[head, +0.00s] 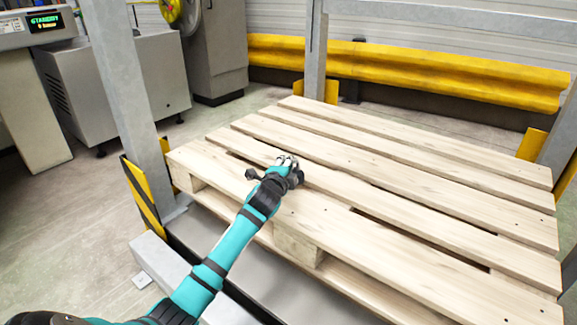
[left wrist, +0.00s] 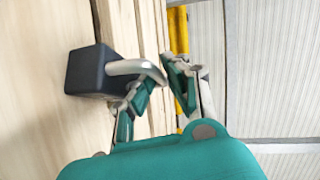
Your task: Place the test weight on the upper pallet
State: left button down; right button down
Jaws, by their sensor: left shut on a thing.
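The test weight (left wrist: 90,72) is a dark block with a bent metal handle (left wrist: 137,68), seen at left in the left wrist view. My left gripper (left wrist: 160,85) is shut on the handle. In the head view, my left gripper (head: 288,164) is over the near-left slats of the wooden pallet (head: 400,185). The weight is hard to make out there against the dark gripper. The pallet's slats also show behind the weight in the left wrist view (left wrist: 40,130). I cannot tell whether the weight touches the slats. My right gripper is in neither view.
Grey rack posts (head: 122,85) stand at the pallet's corners, with yellow guards (head: 143,190) at their feet. A yellow barrier (head: 400,68) runs along the back wall. A grey cabinet (head: 110,75) and a lit display (head: 42,22) are at left. Most of the pallet top is bare.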

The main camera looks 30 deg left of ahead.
pick_arm(q)
jog(key=shift+r, duration=0.15)
jog(key=c, duration=1.6)
grip_release()
jog(key=shift+f, duration=0.3)
jog(key=shift+c, duration=0.2)
jog(key=shift+o, duration=1.4)
jog(key=shift+s+r, duration=0.1)
jog(key=shift+s, duration=0.1)
